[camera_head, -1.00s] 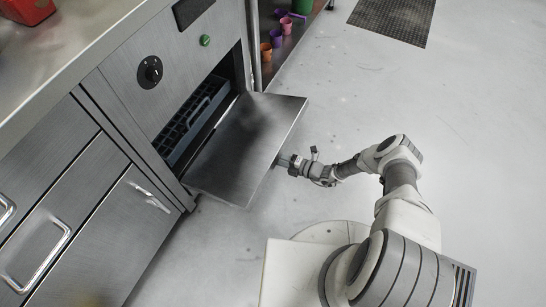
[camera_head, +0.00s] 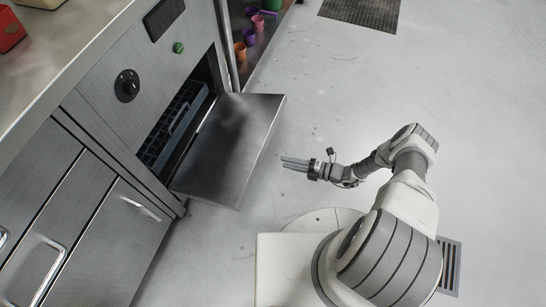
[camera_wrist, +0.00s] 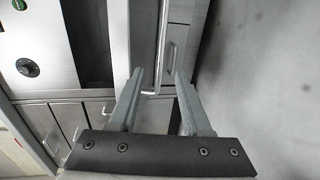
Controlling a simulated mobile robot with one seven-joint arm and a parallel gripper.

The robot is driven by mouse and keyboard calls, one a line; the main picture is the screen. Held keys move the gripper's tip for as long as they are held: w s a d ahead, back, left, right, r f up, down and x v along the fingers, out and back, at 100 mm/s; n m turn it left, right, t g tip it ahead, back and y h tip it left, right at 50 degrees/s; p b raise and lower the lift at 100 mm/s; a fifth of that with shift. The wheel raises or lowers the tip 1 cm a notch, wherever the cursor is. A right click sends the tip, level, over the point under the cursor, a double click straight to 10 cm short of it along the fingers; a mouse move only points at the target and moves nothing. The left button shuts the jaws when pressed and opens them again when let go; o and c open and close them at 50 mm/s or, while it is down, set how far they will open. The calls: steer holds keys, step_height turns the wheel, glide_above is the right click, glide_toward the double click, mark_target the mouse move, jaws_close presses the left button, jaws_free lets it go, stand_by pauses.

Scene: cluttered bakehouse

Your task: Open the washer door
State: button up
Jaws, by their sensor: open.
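The washer door (camera_head: 236,143) is a flat steel panel, folded down and out from the washer (camera_head: 93,83). It stands open, roughly level or a little sloped. The opening behind it shows a blue-grey rack (camera_head: 177,122) inside. My gripper (camera_head: 283,163) is to the right of the door's outer edge, apart from it, with its fingers pointing left. In the wrist view my gripper (camera_wrist: 152,88) has its two fingers spread with nothing held between them. A long bar handle (camera_wrist: 161,45) shows beyond the fingertips.
A black knob (camera_head: 127,86) and a green button (camera_head: 179,48) sit on the washer front. Cabinets with handles (camera_head: 141,208) are at the lower left. Coloured cups (camera_head: 249,37) stand on a low shelf at the back.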

steer(key=shift+v, duration=2.1)
